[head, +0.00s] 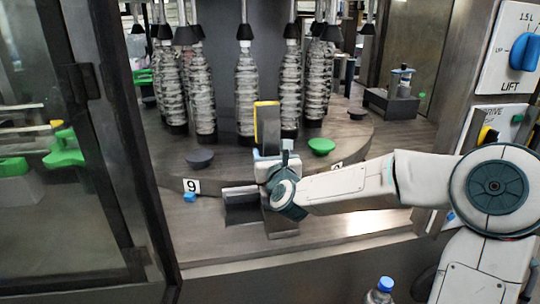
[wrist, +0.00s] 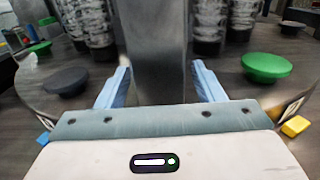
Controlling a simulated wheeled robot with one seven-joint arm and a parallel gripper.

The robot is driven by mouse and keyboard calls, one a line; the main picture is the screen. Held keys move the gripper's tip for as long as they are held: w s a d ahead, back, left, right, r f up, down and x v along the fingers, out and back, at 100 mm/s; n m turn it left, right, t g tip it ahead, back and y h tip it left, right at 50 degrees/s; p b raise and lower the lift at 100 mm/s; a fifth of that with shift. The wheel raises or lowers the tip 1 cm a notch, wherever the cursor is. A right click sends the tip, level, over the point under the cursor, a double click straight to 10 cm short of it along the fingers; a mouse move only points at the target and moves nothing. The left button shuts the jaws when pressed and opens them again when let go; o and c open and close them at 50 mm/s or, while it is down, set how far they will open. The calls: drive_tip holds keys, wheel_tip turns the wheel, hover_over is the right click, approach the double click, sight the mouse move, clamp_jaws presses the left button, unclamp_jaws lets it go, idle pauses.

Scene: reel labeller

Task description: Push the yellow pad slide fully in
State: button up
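The yellow pad (head: 265,121) stands upright on a dark grey slide block at the front of the round bottle table, below the hanging bottles. My gripper (head: 275,152) is at the block, just below the yellow pad. In the wrist view, the grey block (wrist: 156,65) rises between the two light-blue fingers of my gripper (wrist: 160,85). The fingers stand apart, one on each side of it, with a narrow gap at the right finger. Contact at the left finger is unclear. The yellow pad does not show in the wrist view. My wrist hides the block's lower part.
Several clear bottles (head: 246,95) hang around the table. A grey disc (head: 199,159) and a green disc (head: 321,146) flank the block. A blue cap (head: 189,197) lies near the "9" label. A door frame (head: 120,130) stands left, control panels (head: 512,50) right.

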drive_tip(key=shift+s, duration=0.2)
drive_tip(key=s+d+p, duration=0.2)
drive_tip(key=s, duration=1.1)
drive_tip(key=shift+s+d+p, duration=0.15)
drive_tip(key=shift+d+p, duration=0.2)
drive_tip(key=shift+d, duration=0.05)
